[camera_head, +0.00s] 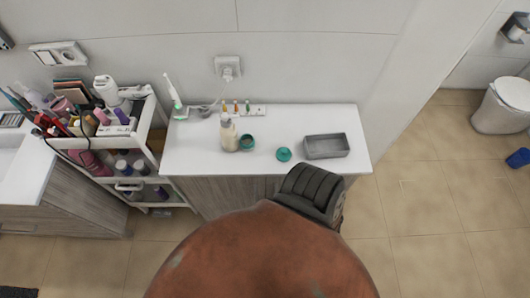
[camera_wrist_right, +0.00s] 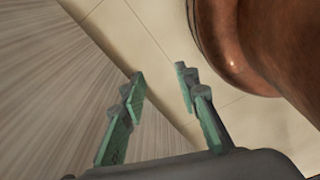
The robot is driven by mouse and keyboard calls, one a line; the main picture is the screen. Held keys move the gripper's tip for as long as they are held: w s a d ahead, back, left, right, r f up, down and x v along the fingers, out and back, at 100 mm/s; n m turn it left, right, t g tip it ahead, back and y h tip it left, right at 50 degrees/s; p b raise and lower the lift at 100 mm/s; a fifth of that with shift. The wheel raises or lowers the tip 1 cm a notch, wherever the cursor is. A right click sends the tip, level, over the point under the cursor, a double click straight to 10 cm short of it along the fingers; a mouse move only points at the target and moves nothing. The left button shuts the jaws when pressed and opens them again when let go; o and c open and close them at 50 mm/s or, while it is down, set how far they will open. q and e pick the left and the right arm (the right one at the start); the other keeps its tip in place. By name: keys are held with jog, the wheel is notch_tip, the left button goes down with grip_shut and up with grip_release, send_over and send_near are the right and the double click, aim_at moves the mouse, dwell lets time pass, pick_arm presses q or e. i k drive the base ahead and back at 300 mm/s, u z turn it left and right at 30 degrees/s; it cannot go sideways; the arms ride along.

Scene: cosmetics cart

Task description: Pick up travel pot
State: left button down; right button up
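Two small teal round items are on the white counter. One (camera_head: 247,142) looks like an open pot beside a pale bottle (camera_head: 229,135). The other (camera_head: 284,154) is flatter and lies nearer the front edge; I cannot tell whether it is a lid or a closed pot, or which is the travel pot. My right gripper (camera_wrist_right: 158,75) is open and empty in the right wrist view, over tiled floor, beside a wood-grain front. No travel pot shows there. Neither gripper's fingers show in the head view.
The counter (camera_head: 195,155) also holds a grey tray (camera_head: 326,146) on the right, a white electric toothbrush (camera_head: 174,92) at back left and several small coloured items along the back. A crowded cart (camera_head: 145,140) stands left.

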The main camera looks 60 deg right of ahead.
aim_at(247, 141)
jog(key=k, duration=1.05)
jog(key=z, duration=0.8)
jog(key=i, duration=0.45)
jog(key=z, duration=0.1)
